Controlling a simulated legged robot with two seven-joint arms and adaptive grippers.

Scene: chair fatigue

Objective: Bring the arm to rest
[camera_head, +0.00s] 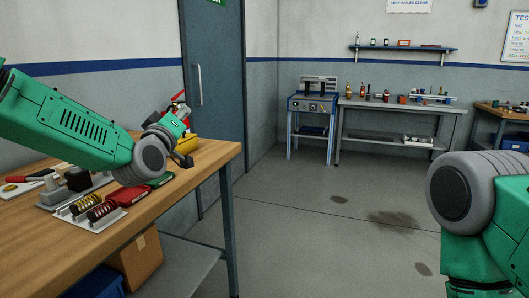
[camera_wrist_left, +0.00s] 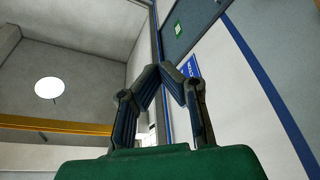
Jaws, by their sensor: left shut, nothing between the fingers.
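My left arm (camera_head: 75,125) is green and reaches in from the left over the wooden workbench (camera_head: 212,158). Its grey wrist joint is above the bench. My left gripper (camera_head: 184,160) is mostly hidden behind that joint in the head view. In the left wrist view my left gripper (camera_wrist_left: 160,70) has its two dark fingers together at the tips, shut and empty. That view looks toward the ceiling, wall and door. Part of my right arm (camera_head: 480,230) stands at the right edge; its gripper is out of view.
Springs (camera_head: 88,206) on a plate, a red item (camera_head: 128,195) and a yellow item (camera_head: 187,143) lie on the bench near my left wrist. A cardboard box (camera_head: 137,257) is below. A blue-framed stand (camera_head: 313,108) and grey bench (camera_head: 400,105) stand behind. The middle floor is clear.

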